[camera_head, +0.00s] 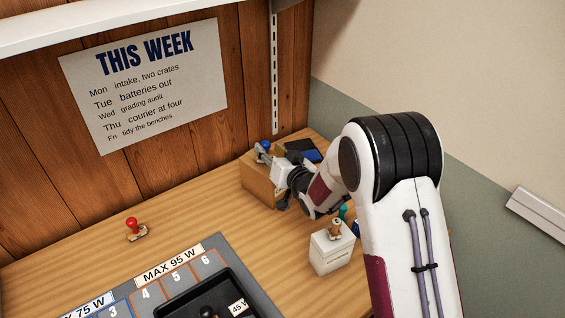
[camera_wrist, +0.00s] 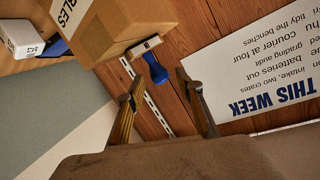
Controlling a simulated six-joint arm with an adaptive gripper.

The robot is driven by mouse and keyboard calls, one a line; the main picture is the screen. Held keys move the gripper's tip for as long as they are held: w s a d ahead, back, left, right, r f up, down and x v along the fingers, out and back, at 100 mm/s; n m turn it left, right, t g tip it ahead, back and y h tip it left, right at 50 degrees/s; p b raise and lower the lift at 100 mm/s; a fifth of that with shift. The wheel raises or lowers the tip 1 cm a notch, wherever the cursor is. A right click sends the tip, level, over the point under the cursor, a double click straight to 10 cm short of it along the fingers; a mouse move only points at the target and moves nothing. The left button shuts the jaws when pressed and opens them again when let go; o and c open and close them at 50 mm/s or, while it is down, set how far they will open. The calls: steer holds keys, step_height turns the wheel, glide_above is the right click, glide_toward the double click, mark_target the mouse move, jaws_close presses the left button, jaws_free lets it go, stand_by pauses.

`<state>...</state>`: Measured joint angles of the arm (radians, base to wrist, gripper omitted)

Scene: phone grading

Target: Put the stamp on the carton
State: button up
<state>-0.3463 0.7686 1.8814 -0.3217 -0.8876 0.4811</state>
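A stamp with a blue handle (camera_wrist: 154,68) and a pale base stands at the edge of the brown carton (camera_wrist: 115,30), its base against the carton's top in the upside-down wrist view. The carton (camera_head: 258,186) stands at the back of the bench in the head view, and the blue handle (camera_head: 264,146) shows above it. My gripper (camera_wrist: 162,92) is open, its two fingers apart with nothing between the tips. The blue handle is just beyond them, with a visible gap. In the head view my gripper (camera_head: 264,157) is small and partly merges with the stamp.
A red-handled stamp (camera_head: 132,228) stands on the open bench at left. A white box (camera_head: 331,252) with a wooden-topped item stands in front of the carton. A grey board with a black tray (camera_head: 182,307) lies at the front. Dark blue items (camera_head: 304,149) are behind my wrist.

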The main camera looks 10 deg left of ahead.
steer(key=v, duration=0.8)
steer(key=shift+d+r, duration=0.1)
steer(key=shift+r, duration=0.05)
stand_by(0.9)
steer(key=s+d+r+m+g+h, duration=0.1)
steer(key=s+d+r+h, duration=0.1)
steer(key=s+d+r, duration=0.3)
steer(key=s+d+r+g+h, duration=0.1)
steer(key=s+d+r+h, duration=0.2)
steer(key=d, duration=0.5)
steer(key=s+d+r+m+g+h, duration=0.1)
steer(key=s+d+r+h, duration=0.1)
steer(key=s+d+r, duration=0.3)
steer(key=s+d+g+h, duration=0.1)
steer(key=s+d, duration=0.3)
steer(key=s, duration=0.9)
steer(key=s+d+f+m+g, duration=0.1)
steer(key=s+d+g, duration=0.2)
steer(key=s, duration=1)
steer(key=shift+d+f+h, duration=0.2)
steer(key=shift+d+h, duration=0.2)
steer(key=shift+d, duration=0.5)
